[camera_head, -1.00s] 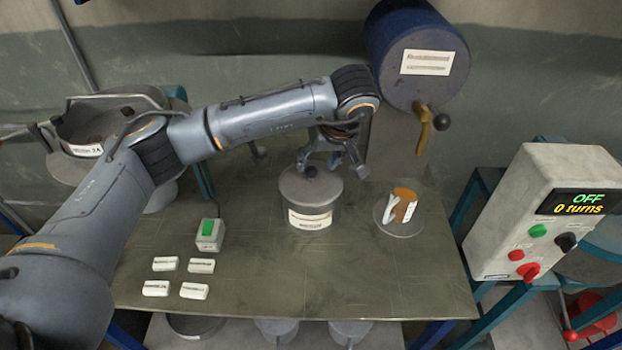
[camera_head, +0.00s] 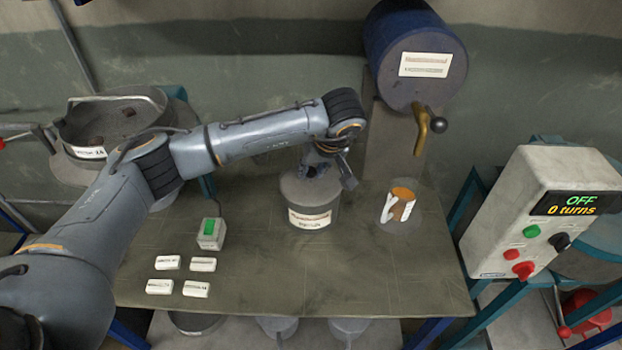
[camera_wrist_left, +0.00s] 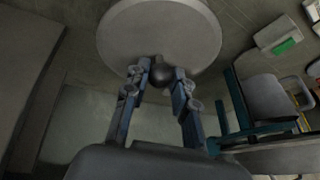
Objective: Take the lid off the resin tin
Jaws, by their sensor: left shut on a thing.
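The resin tin (camera_head: 312,217) is a grey tin with a white label, standing upright on the table. Its flat round grey lid (camera_head: 296,188) is on top and also shows in the left wrist view (camera_wrist_left: 160,32). The lid's dark ball knob (camera_wrist_left: 161,74) sits between the fingers in the left wrist view. My left gripper (camera_head: 315,173) is down at the top of the tin, shut on the knob. In the head view the fingers largely hide the knob. My right gripper is not in view.
A clear container with an orange-and-white item (camera_head: 402,205) stands right of the tin. A green-button box (camera_head: 211,233) and several white blocks (camera_head: 196,289) lie left. A control box (camera_head: 530,215) reads OFF, 0 turns.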

